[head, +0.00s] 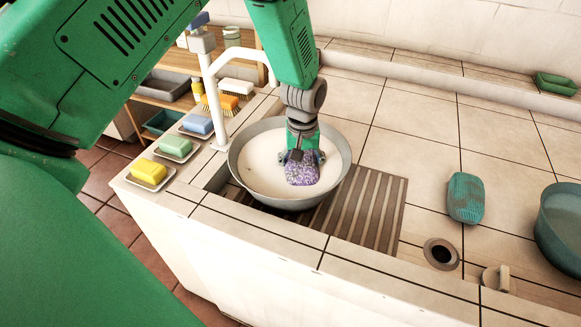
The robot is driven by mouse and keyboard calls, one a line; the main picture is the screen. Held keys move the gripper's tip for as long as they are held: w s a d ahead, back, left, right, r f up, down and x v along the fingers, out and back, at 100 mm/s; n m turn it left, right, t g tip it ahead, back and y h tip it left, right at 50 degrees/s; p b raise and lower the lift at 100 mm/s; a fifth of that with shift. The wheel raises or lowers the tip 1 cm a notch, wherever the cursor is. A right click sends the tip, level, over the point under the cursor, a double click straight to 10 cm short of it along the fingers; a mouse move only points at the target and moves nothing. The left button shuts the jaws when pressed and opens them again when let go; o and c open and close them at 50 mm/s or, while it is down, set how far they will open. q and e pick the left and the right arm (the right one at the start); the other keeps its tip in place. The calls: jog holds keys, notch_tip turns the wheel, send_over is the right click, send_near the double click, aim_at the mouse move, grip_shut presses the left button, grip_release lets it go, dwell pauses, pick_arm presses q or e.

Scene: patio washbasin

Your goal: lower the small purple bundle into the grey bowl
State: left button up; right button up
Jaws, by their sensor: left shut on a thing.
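The small purple bundle (302,169) is a speckled purple and white lump. My left gripper (301,156) is shut on it and points down over the grey bowl (239,178). The bundle appears within the bowl's rim, toward its near right side. I cannot tell whether it touches the pale contents of the bowl. The gripper's fingers are partly hidden behind the bundle and the wrist. My right gripper is not in view.
A white tap (214,85) stands beside the bowl. Yellow (149,171), green and blue soaps sit on dishes at left. A slatted drainer (372,205) lies under and right of the bowl. A teal bundle (465,198) and a teal basin (563,222) are at right.

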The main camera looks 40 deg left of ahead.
pick_arm(q)
jog(key=shift+f, duration=0.1)
jog(key=o, duration=1.3)
jog(key=shift+c, duration=0.2)
jog(key=shift+r, duration=0.45)
notch_tip(320, 180, up, 11)
